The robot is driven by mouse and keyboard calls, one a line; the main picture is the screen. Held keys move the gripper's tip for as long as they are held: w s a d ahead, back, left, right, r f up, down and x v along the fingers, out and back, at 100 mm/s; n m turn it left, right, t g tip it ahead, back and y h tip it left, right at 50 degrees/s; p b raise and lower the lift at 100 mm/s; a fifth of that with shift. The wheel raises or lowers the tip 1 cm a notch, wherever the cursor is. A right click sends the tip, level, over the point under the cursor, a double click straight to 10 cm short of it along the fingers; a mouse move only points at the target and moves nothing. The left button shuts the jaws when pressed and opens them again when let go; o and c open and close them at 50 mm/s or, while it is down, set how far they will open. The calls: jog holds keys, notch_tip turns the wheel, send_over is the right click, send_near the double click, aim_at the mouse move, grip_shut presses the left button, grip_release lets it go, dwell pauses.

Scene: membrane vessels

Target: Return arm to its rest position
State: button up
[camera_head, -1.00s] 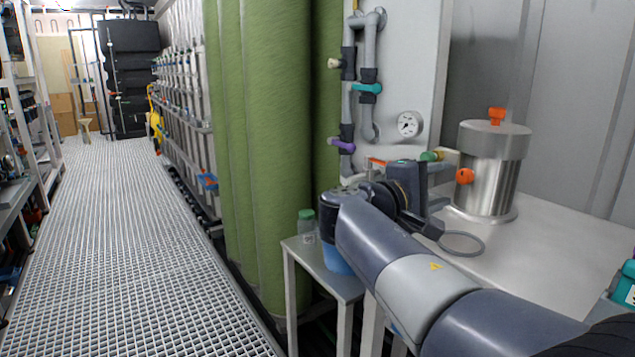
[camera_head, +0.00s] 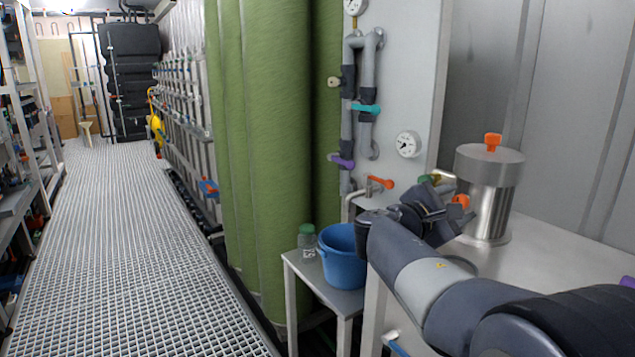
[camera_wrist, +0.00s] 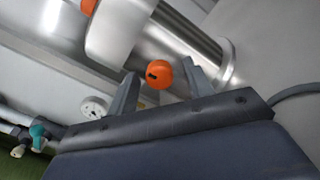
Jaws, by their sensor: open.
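My gripper (camera_wrist: 160,85) is open in the wrist view, with its two fingers apart. An orange knob (camera_wrist: 159,74) shows between the fingertips in that view; I cannot tell how far beyond them it is. The gripper partly hides the vessel's lower left. Nothing is seen held in the fingers.
A blue bucket (camera_head: 343,262) and a green-capped jar (camera_head: 307,241) stand on a small side table (camera_head: 291,265). Pipes with coloured valve handles (camera_head: 365,108) and a gauge (camera_head: 407,144) are on the wall panel. The grated walkway (camera_head: 120,250) is clear.

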jog(key=n+p, duration=0.3)
jog(key=n, duration=0.2)
jog(key=shift+r, duration=0.2)
jog(key=n+p, duration=0.2)
jog(key=n, duration=0.3)
jog(key=shift+f+p, duration=0.15)
jog(key=shift+p, duration=0.25)
jog(key=shift+s+a, duration=0.35)
jog(key=shift+a, duration=0.1)
